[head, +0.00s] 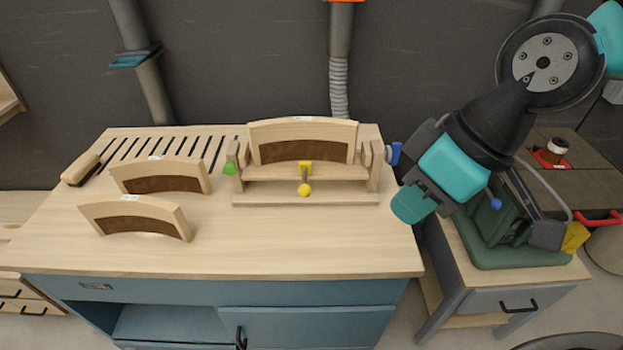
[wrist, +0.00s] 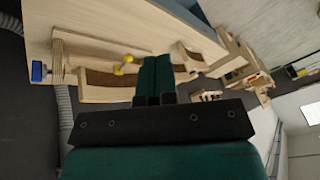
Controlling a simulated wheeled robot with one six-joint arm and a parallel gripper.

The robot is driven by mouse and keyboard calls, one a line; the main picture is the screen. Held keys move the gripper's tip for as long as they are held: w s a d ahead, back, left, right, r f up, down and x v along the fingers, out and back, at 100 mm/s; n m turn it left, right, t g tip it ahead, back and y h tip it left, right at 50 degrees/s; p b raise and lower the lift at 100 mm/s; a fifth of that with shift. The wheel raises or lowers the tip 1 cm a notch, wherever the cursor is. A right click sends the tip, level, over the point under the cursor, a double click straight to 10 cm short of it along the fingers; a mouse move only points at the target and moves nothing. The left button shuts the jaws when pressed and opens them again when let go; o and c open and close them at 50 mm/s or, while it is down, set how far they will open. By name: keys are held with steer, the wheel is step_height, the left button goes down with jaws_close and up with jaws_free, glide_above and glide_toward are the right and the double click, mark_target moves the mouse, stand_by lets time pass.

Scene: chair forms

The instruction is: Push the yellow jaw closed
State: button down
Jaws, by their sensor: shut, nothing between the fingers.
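A wooden form (head: 300,197) stands at the back right of the bench, with a curved chair back (head: 303,140) upright in it. At its front middle is the yellow jaw (head: 305,167), a yellow block with a short stem and yellow ball below. It also shows in the wrist view (wrist: 127,58). A green part (head: 230,168) is on the form's left end and a blue part (head: 394,153) on its right end. My gripper (head: 410,204) is shut and empty, right of the form near the bench's right edge, apart from the yellow jaw. Its fingers show in the wrist view (wrist: 154,80).
Two more curved chair backs, (head: 160,176) and (head: 135,217), and a wooden-handled brush (head: 80,169) are on the bench's left. A green machine (head: 520,250) stands on a side cabinet at right. The bench's front middle is clear.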

mark_target(305, 181)
steer(key=w+a+f+n+t+p, duration=0.1)
steer(key=w+a+f+n+p, duration=0.3)
steer(key=w+f, duration=0.4)
steer(key=w+a+f+n+t+p, duration=0.2)
steer(key=w+a+f+n+p, duration=0.2)
steer(key=w+f, duration=0.5)
steer(key=shift+w+a+f+n+t+p, duration=0.3)
steer(key=shift+w+a+n, duration=0.4)
steer(key=shift+a, duration=0.5)
steer(key=shift+w, duration=0.1)
